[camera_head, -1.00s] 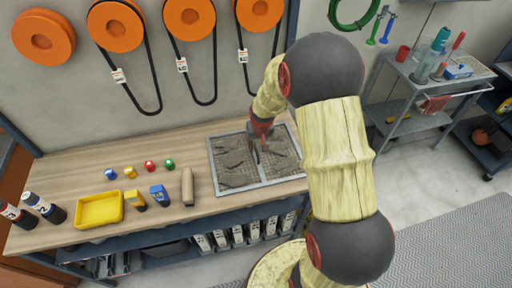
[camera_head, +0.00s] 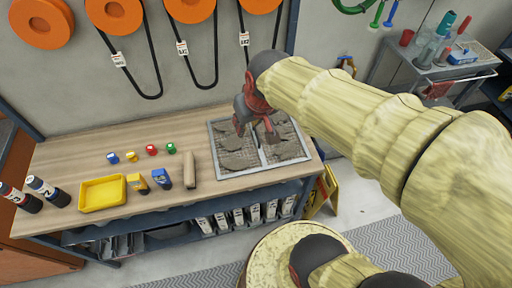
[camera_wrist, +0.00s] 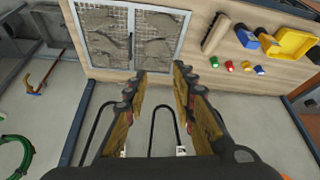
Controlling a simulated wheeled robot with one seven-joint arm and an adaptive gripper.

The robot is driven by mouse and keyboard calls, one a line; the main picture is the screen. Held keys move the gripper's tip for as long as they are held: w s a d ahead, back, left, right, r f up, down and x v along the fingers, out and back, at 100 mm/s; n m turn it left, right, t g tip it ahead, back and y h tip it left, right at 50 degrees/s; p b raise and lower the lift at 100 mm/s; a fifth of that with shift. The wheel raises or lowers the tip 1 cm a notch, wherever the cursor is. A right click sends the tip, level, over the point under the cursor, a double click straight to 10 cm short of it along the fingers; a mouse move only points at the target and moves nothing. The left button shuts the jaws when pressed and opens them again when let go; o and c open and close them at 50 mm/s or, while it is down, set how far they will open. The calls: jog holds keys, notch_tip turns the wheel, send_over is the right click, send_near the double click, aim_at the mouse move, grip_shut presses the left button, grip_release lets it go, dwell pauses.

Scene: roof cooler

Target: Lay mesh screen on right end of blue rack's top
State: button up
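The mesh screen (camera_head: 234,142) lies flat on the wooden bench top, toward its right end. It is a grey-framed panel with a middle bar and dark grey patches on its mesh. It also shows at the top of the wrist view (camera_wrist: 105,45). My gripper (camera_head: 256,130) is over the screen in the head view, not holding it. In the wrist view its two fingers (camera_wrist: 160,80) are spread with nothing between them. A dark blue shelf unit (camera_head: 492,88) shows partly at the right edge; I cannot tell whether it is the blue rack.
A yellow tray (camera_head: 102,194), small coloured caps, bottles and a tan block (camera_head: 189,170) lie left of the screen. Orange reels (camera_head: 114,14) with hanging black belts are on the wall behind. A grey cart (camera_head: 425,85) stands right. A yellow sign (camera_head: 322,195) stands by the bench end.

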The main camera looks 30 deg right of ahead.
jog(key=s+a+r+n, duration=0.1)
jog(key=s+a+r, duration=0.2)
jog(key=s, duration=0.7)
jog(key=shift+s+a+r+t, duration=0.2)
jog(key=shift+s+a+t, duration=0.05)
jog(key=shift+a+t, duration=0.05)
jog(key=shift+f, duration=0.1)
